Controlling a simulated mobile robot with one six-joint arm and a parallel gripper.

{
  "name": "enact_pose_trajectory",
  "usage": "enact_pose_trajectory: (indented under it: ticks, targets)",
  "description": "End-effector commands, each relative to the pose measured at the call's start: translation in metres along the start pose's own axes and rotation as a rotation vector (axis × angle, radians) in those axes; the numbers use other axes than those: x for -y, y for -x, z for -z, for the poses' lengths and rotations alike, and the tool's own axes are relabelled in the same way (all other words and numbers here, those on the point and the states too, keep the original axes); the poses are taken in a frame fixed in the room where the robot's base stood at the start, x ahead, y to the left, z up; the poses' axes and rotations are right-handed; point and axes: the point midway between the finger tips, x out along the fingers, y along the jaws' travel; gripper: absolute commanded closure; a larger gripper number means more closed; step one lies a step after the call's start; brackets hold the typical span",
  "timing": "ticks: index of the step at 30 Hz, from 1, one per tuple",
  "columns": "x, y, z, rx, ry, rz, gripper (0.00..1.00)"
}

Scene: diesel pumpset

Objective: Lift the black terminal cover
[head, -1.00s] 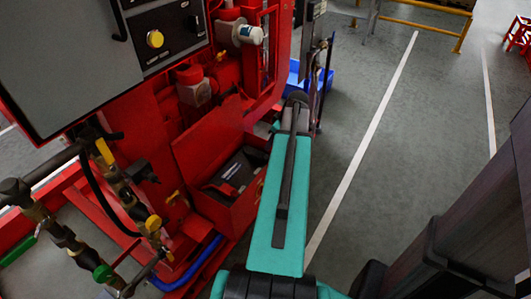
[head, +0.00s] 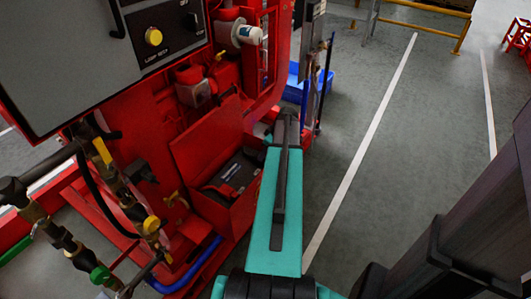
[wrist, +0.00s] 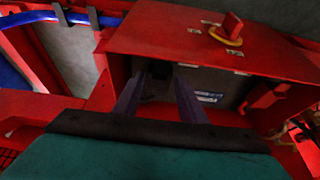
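An open red box (head: 235,217) with a raised lid (head: 207,138) holds a dark battery (head: 240,168) with a white label. In the wrist view the dark battery (wrist: 228,88) sits inside the red box, behind the fingers. My gripper (wrist: 160,78) is open, its two fingers apart and pointing into the box. A small dark shape (wrist: 157,88) shows between the fingertips. I cannot tell for sure whether it is the black terminal cover or whether a finger touches it. In the head view my arm hides the gripper.
A blue hose (head: 192,264) and pipes with valves (head: 151,224) lie left of the box. The floor (head: 350,215) to the right is clear.

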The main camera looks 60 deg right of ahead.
Motion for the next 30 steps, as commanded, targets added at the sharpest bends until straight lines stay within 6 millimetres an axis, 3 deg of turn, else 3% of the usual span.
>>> enact_pose_trajectory:
  ticks: [1,7,30]
  targets:
    - [0.000,0.000,0.000,0.000,0.000,0.000,0.68]
    - [0.000,0.000,0.000,0.000,0.001,0.000,1.00]
    - [0.000,0.007,0.015,0.115,0.005,0.002,1.00]
